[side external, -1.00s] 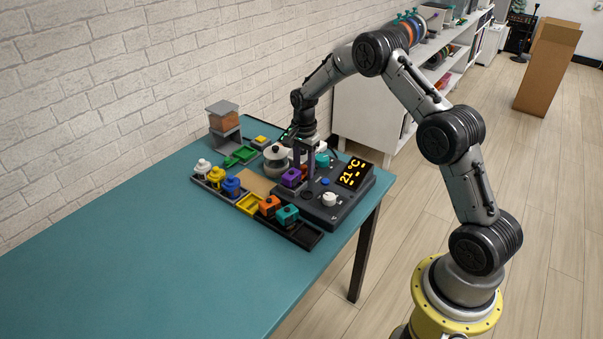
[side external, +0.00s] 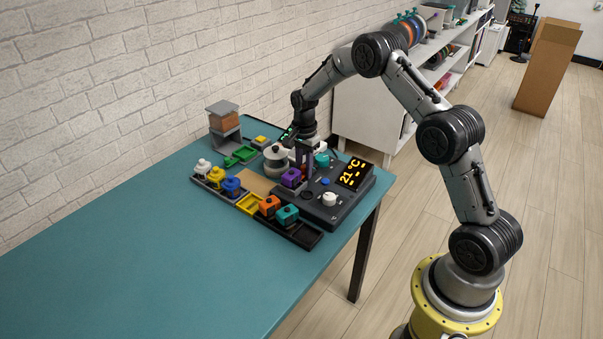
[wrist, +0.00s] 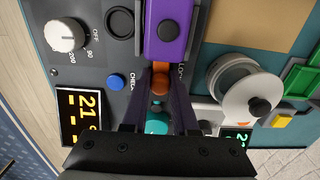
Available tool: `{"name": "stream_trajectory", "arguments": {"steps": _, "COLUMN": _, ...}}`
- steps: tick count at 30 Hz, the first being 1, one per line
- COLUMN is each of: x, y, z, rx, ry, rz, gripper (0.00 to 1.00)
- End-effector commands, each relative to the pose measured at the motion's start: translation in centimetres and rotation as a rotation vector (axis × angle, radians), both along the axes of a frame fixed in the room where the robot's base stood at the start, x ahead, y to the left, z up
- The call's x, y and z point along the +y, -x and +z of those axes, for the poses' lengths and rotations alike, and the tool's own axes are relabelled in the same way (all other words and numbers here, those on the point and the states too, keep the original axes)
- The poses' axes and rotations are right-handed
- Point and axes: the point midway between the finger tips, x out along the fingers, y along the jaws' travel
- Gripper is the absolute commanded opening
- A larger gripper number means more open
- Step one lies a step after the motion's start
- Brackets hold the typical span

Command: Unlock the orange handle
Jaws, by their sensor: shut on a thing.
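The orange handle (wrist: 160,79) is a small lever on the dark control panel (wrist: 87,75), beside printed lettering that is partly covered. In the wrist view my gripper (wrist: 160,75) has its two dark fingers on either side of the handle and is shut on it. A purple block (wrist: 169,35) with a dark round knob is just above the handle in that view. A teal rounded part (wrist: 157,123) shows between the fingers, nearer the palm. In the side view my gripper (side external: 307,178) is down at the panel behind the purple block (side external: 291,177), and the handle is hidden there.
A white dial (wrist: 64,35), a blue button (wrist: 116,82) and a lit display (wrist: 85,113) reading 21 are on the panel. A grey-and-white pot (wrist: 246,90) stands close on the other side. Trays of coloured blocks (side external: 269,205) line the front; the teal table (side external: 130,260) is clear at left.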

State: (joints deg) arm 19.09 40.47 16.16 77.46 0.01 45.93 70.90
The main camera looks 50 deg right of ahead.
Motion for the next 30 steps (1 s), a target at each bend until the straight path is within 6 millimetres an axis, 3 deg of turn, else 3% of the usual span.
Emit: {"name": "stream_trajectory", "arguments": {"steps": 30, "x": -2.5, "y": 0.0, "z": 0.0, "rx": 0.0, "ry": 0.001, "rz": -0.001, "gripper": 0.0}}
